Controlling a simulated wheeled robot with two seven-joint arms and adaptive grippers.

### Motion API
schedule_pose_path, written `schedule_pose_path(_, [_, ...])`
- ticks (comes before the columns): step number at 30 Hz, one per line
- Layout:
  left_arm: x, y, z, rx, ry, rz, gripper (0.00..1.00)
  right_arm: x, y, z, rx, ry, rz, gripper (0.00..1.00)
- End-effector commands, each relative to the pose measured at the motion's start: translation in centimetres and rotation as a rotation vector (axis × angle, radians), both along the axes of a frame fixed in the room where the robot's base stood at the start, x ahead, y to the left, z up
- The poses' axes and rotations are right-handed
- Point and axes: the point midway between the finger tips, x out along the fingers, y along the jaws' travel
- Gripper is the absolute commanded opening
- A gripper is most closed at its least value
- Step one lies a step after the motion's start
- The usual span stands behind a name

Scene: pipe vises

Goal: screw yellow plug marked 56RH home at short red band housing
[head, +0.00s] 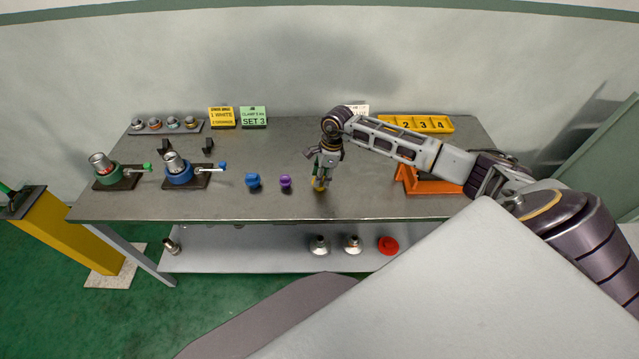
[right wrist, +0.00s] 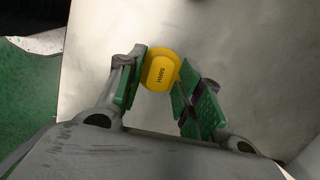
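The yellow plug (head: 319,186) is at the table's front middle, and its marked top (right wrist: 160,72) shows in the right wrist view. The marking appears to read 56RH. My right gripper (head: 321,178) points down over it, with green finger pads on both sides against the plug. A silver housing (head: 100,160) stands in the green vise (head: 112,177) at the table's left; a little red shows low on it. Another silver housing (head: 174,162) stands in the blue vise (head: 180,177). Band lengths are too small to tell. My left gripper is not in view.
A blue plug (head: 252,181) and a purple plug (head: 286,182) stand left of my right gripper. Signs, a numbered yellow tray (head: 416,123) and a rack (head: 165,127) line the back. The lower shelf holds several parts.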

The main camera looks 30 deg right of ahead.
Motion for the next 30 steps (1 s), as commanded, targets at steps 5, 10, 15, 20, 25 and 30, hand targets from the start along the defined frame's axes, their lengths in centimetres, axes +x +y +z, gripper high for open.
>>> schedule_pose_path(5, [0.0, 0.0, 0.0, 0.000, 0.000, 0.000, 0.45, 0.0, 0.0, 0.0, 0.000, 0.000, 0.000, 0.29])
schedule_pose_path(10, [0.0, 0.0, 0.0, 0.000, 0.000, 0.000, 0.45, 0.0, 0.0, 0.0, 0.000, 0.000, 0.000, 0.07])
schedule_pose_path(15, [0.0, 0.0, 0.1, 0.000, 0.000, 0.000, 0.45, 0.0, 0.0, 0.1, 0.000, 0.000, 0.000, 0.00])
schedule_pose_path(20, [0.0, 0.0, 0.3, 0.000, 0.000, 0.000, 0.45, 0.0, 0.0, 0.5, 0.000, -0.001, 0.000, 0.00])
schedule_pose_path(25, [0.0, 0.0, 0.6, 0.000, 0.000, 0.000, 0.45, 0.0, 0.0, 1.1, 0.000, -0.001, 0.000, 0.00])
schedule_pose_path(30, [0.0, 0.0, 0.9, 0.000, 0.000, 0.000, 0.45, 0.0, 0.0, 1.7, 0.000, 0.000, 0.000, 0.00])
